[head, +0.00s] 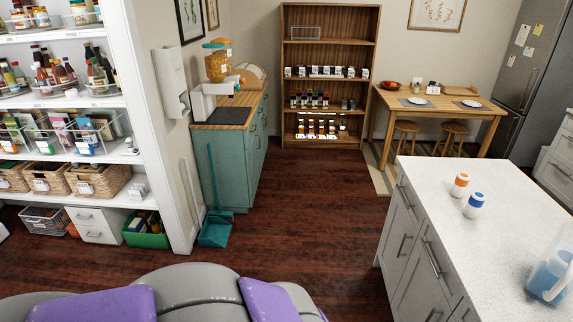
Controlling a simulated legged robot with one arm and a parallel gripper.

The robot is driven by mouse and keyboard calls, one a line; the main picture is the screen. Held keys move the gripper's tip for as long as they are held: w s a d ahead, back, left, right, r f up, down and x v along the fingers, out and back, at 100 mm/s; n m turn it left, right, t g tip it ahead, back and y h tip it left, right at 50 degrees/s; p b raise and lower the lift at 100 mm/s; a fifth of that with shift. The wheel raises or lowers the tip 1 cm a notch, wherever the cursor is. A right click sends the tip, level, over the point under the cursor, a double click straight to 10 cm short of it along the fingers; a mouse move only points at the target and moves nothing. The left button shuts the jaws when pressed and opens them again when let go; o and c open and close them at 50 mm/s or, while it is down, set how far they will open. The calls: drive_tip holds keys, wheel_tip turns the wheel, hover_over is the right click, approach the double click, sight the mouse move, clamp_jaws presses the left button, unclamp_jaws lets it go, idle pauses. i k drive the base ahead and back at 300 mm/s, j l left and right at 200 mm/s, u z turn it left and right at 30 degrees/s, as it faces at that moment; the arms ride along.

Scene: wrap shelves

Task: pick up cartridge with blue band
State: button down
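A small white cartridge with a blue band (474,206) stands upright on the white speckled counter of the island (510,235) at the right. A similar white cartridge with an orange band (460,185) stands just behind it and to its left, with a small gap between them. My gripper is not in view. Only grey and purple parts of my own body show along the bottom edge.
A clear pitcher with blue contents (548,278) stands on the counter at the right edge. Dark wooden floor (315,190) lies open left of the island. A teal cabinet (240,150), wooden shelf (331,87) and table (440,108) stand farther back. Pantry shelves (60,105) line the left.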

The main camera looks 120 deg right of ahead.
sight(476, 201)
drive_tip(key=z, duration=5.3)
drive_tip(key=i+j+z, duration=0.35)
drive_tip(key=i, duration=0.35)
drive_tip(key=i+j+z, duration=0.3)
drive_tip(key=i+j, duration=0.25)
drive_tip(key=i+z, duration=0.1)
drive_tip(key=z, duration=0.75)
